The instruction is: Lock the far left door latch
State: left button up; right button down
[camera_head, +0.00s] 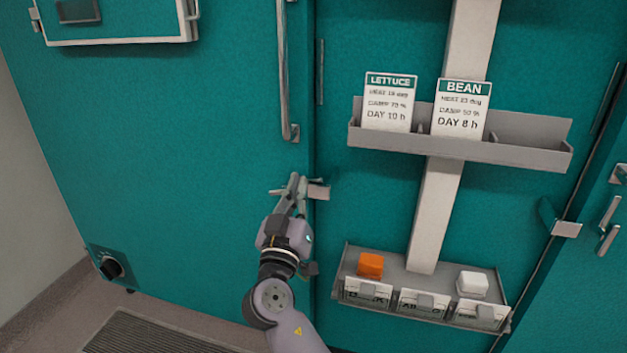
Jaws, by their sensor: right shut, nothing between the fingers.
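The far left door (170,130) is a large teal panel that appears closed against the teal panel to its right. Its grey latch (319,191) sits at the door's right edge, below the long vertical handle (284,75). My right gripper (297,180) is shut and empty, with its fingers pointing up in front of the latch. The fingers hide part of the latch, so I cannot tell whether they touch it or whether it is locked. My left gripper is not in view.
A grey upper shelf (510,154) holds a LETTUCE card (389,102) and a BEAN card (461,108). A lower tray (420,262) holds an orange block (370,265) and a white block (472,284). Another latch (566,229) is at right. A floor grate (150,335) lies below.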

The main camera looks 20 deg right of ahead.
jog(key=x, duration=0.7)
jog(key=shift+w+d+r+p, duration=0.15)
jog(key=shift+w+p, duration=0.1)
jog(key=shift+p, duration=0.15)
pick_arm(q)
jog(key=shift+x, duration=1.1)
pick_arm(e)
jog(key=shift+d+f, duration=0.3)
jog(key=shift+f, duration=0.65)
jog(key=shift+d+f, duration=0.3)
jog(key=shift+f, duration=0.7)
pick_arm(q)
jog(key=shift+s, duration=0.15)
